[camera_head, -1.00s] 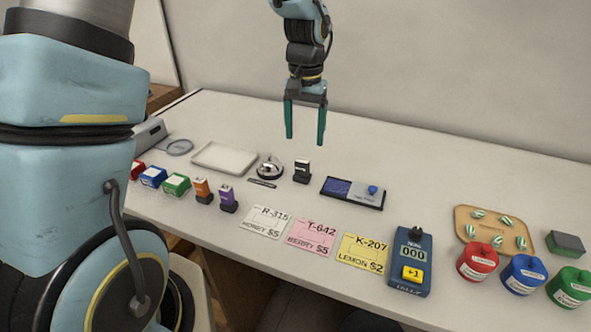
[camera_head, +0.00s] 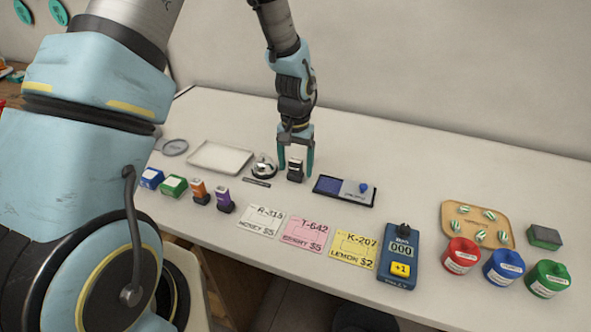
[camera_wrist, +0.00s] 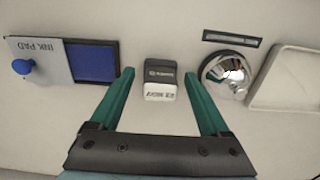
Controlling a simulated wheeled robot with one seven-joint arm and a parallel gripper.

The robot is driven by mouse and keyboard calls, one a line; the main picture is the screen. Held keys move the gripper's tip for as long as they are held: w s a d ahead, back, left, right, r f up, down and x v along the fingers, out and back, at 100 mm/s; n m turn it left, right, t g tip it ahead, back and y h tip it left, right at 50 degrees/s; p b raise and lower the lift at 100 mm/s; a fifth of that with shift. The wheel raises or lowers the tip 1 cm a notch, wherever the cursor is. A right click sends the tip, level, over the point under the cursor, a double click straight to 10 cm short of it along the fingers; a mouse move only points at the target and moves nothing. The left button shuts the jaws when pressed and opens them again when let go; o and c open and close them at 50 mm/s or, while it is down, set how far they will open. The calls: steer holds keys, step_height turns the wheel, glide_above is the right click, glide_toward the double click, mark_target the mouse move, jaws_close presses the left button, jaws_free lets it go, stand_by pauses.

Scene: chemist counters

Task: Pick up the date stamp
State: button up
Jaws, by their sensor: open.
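The date stamp (camera_head: 295,170) is a small black block with a white band, standing on the counter between the bell and the ink pad. In the wrist view the date stamp (camera_wrist: 160,82) lies between and just beyond the tips of my gripper's teal fingers. My gripper (camera_head: 296,170) points down with its fingers apart, one on each side of the stamp in the head view. My gripper (camera_wrist: 161,84) is open and holds nothing. Whether the fingers touch the stamp cannot be told.
A silver bell (camera_head: 263,167) stands close to the left and an ink pad (camera_head: 344,190) close to the right. A white tray (camera_head: 221,156) is farther left. Orange (camera_head: 198,190) and purple stamps (camera_head: 224,201) and price cards (camera_head: 305,232) lie nearer the front. The counter behind is clear.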

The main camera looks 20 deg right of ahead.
jaws_close()
stand_by(0.6)
